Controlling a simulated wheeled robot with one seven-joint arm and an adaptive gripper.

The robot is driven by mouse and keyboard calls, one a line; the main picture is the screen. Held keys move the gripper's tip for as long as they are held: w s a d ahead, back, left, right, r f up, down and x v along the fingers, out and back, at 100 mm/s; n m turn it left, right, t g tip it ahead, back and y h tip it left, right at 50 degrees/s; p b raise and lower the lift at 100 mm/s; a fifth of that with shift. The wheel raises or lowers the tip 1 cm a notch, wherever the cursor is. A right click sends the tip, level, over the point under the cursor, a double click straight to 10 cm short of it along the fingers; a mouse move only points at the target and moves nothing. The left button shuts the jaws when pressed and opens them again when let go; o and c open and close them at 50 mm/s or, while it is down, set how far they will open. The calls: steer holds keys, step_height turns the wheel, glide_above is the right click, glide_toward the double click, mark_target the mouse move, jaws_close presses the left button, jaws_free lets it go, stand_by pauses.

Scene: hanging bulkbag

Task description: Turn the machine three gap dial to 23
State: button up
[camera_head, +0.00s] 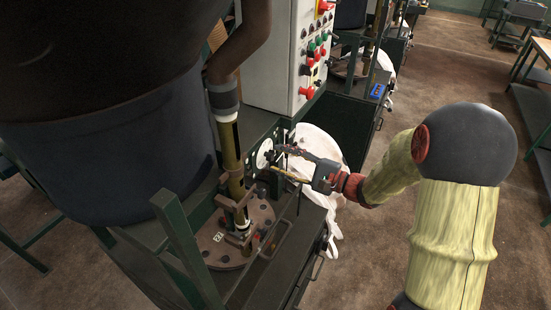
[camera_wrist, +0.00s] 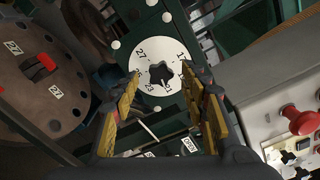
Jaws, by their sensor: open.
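The gap dial is a white disc with black numbers around its rim and a black star-shaped knob (camera_wrist: 159,75) at its centre. In the wrist view the white dial face (camera_wrist: 146,52) shows 27 at upper left, with 23 and 21 near the bottom. In the head view the dial (camera_head: 264,152) is on the dark green machine frame, partly hidden. My gripper (camera_wrist: 160,73) is open, its yellow-padded fingers on either side of the knob; I cannot tell whether they touch it. In the head view my gripper (camera_head: 279,159) points left at the dial.
A grey control box (camera_head: 282,50) with red and green buttons stands above the dial; its red button (camera_wrist: 300,120) shows close on the right in the wrist view. A round brown plate (camera_head: 238,235) and pipe are left of the dial. White bag cloth (camera_head: 322,145) hangs behind my gripper.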

steer(key=shift+x, duration=1.1)
steer(key=shift+c, duration=1)
jaws_close()
